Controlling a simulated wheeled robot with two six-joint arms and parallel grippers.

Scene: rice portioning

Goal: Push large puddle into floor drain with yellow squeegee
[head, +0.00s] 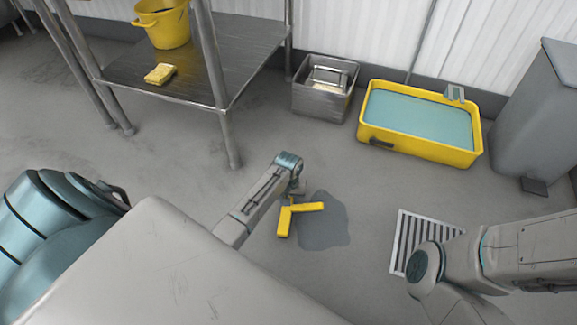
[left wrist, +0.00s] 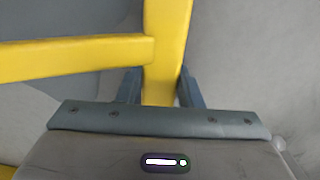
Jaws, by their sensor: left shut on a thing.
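The large puddle (head: 326,232) is a dark grey patch on the floor in the middle of the head view. The yellow squeegee (head: 307,207) lies over its left part, with one bar reaching across the puddle. My left gripper (head: 296,188) is shut on the squeegee, seen also in the left wrist view (left wrist: 165,45), where a yellow bar sits between the two fingers (left wrist: 160,92). The floor drain (head: 398,243), a slatted metal grate, lies to the right of the puddle, apart from it. My right arm partly covers the drain; its gripper is out of view.
A yellow tub (head: 372,142) of bluish water and a metal box (head: 318,103) stand by the back wall. A grey bin (head: 535,110) is at right. A metal table (head: 130,75) bears a yellow bucket (head: 165,25) and sponge (head: 160,74). Floor between puddle and drain is clear.

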